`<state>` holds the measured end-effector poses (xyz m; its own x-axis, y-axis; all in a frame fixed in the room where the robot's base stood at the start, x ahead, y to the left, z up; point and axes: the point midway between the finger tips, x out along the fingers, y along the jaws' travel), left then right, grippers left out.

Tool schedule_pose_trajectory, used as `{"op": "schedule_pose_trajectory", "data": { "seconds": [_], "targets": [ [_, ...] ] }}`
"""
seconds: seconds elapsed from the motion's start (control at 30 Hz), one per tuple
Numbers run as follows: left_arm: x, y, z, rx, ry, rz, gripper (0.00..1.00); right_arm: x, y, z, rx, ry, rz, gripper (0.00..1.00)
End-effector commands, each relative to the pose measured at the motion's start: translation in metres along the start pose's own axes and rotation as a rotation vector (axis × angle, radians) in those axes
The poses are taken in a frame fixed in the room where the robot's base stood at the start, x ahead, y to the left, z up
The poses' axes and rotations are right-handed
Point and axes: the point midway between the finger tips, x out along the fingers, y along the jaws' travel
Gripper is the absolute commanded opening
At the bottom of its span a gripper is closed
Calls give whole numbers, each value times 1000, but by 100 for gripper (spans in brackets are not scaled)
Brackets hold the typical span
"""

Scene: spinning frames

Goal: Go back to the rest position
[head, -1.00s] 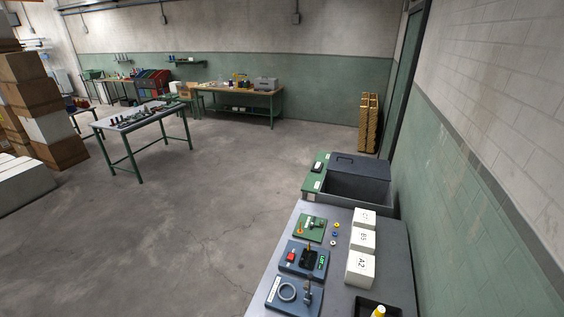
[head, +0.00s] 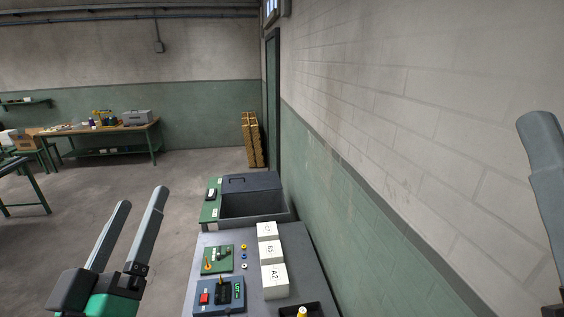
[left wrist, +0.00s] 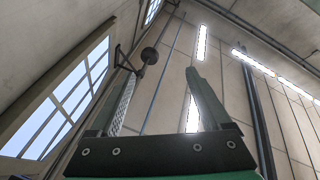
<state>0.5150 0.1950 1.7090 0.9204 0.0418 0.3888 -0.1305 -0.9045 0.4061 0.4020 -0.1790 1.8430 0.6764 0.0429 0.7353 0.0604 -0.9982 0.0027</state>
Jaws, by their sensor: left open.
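My left gripper (head: 140,228) is raised at the lower left of the head view. Its two grey fingers point up, stand apart and hold nothing. In the left wrist view its fingers (left wrist: 160,95) point up toward the windows and ceiling lights, with nothing between them. At the right edge of the head view a grey finger (head: 545,190) of my right gripper shows in front of the wall. The rest of that gripper is cut off, so its opening is hidden.
A grey bench (head: 262,300) below holds white boxes (head: 273,281), a blue device (head: 218,296) and a green board (head: 217,259). A grey bin (head: 252,205) stands behind it. A wall (head: 400,140) rises on the right. Open floor (head: 110,185) lies to the left.

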Motion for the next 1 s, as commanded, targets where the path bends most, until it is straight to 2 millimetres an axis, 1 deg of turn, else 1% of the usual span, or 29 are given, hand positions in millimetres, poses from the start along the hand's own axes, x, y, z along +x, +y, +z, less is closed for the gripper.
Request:
{"op": "schedule_pose_trajectory", "data": {
  "seconds": [0.03, 0.07, 0.1, 0.17, 0.2, 0.23, 0.27, 0.3, 0.4, 1.0],
  "targets": [
    [-3, 21, -42, 27, 92, 53, 82, 0, 0, 0, 0, 0, 0, 50],
    [-8, 32, -64, 49, 141, 81, 82, 0, 0, 0, 0, 0, 0, 50],
    [-15, 46, -90, 81, 204, 116, 82, 0, 0, 0, 0, 0, 0, 50],
    [-29, 64, -122, 135, 290, 159, 82, 0, 0, 0, 0, 0, 0, 50],
    [-39, 73, -138, 177, 339, 181, 82, 0, 0, 0, 0, 0, 0, 50],
    [-48, 79, -145, 223, 369, 195, 82, 0, 0, 0, 0, 0, 0, 50],
    [-54, 82, -148, 270, 389, 201, 82, 0, 0, 0, 0, 0, 0, 50],
    [-56, 84, -149, 318, 398, 201, 82, 0, 0, 0, 0, 0, 0, 50],
    [-54, 84, -147, 385, 402, 188, 82, 0, 0, 0, 0, 0, 0, 50],
    [-54, 84, -147, 393, 401, 185, 82, 0, 0, 0, 0, 0, 0, 50]
  ]
}}
